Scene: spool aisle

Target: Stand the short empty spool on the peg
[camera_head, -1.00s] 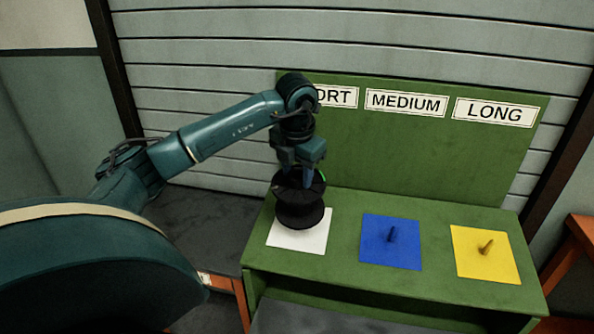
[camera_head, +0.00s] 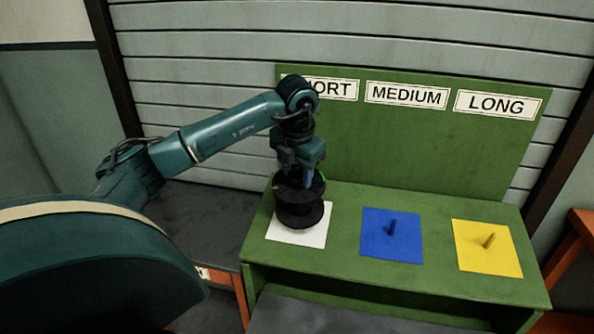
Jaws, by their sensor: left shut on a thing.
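A short black spool (camera_head: 300,212) stands upright over the white square (camera_head: 312,237) at the left of the green bench, below the partly covered sign that ends in "ORT" (camera_head: 336,89). My left gripper (camera_head: 300,181) points down from above and is shut on the spool's upper part. No peg shows on the white square; the spool covers its middle. I cannot tell whether the spool's bottom rests on the square. My right gripper is not in view.
A blue square (camera_head: 376,245) with a peg (camera_head: 392,227) is under the MEDIUM sign (camera_head: 406,95). A yellow square (camera_head: 480,262) with a peg (camera_head: 489,240) is under the LONG sign (camera_head: 497,104). A green back panel (camera_head: 420,150) rises behind the bench.

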